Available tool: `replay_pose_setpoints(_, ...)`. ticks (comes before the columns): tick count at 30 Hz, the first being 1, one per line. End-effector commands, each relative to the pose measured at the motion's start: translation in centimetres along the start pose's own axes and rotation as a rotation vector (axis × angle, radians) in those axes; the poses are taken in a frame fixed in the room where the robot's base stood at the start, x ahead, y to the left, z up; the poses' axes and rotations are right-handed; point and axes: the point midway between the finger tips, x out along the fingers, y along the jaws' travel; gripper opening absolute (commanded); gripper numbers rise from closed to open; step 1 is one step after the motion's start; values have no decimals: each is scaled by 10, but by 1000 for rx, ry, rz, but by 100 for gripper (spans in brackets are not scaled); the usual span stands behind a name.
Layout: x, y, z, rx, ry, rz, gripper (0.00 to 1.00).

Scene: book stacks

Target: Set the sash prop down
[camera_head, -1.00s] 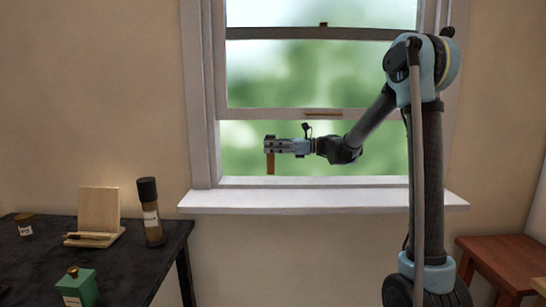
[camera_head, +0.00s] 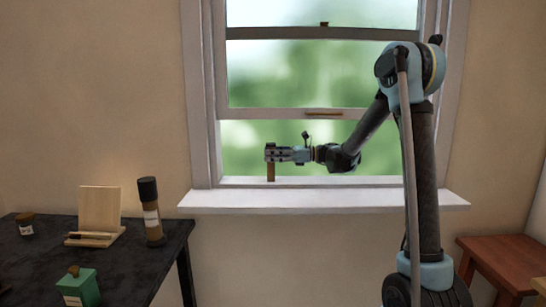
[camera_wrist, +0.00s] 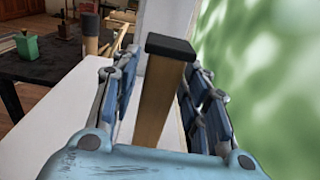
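The sash prop is a short wooden bar (camera_head: 271,172) with a black cap, which shows in the wrist view (camera_wrist: 171,47). My gripper (camera_head: 271,154) is shut on it and holds it nearly upright at the left part of the window opening. In the wrist view the bar stands between the two blue-grey fingers (camera_wrist: 160,105). Its lower end is at or just above the white windowsill (camera_head: 330,200); I cannot tell whether it touches. The raised lower sash (camera_head: 280,114) is well above the prop's top.
A dark table (camera_head: 130,265) at left holds a tall black-capped bottle (camera_head: 150,212), a wooden stand (camera_head: 99,208), a green box (camera_head: 78,287) and a small jar (camera_head: 25,224). A reddish stool (camera_head: 505,262) is at right. The sill right of the prop is clear.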

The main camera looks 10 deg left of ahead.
Motion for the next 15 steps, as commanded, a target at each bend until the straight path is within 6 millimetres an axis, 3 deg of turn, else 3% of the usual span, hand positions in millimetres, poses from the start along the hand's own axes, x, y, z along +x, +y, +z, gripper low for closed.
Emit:
replay_pose_setpoints(10,0,0,2,0,0,-1,46)
replay_pose_setpoints(15,-18,-1,2,0,0,-3,46)
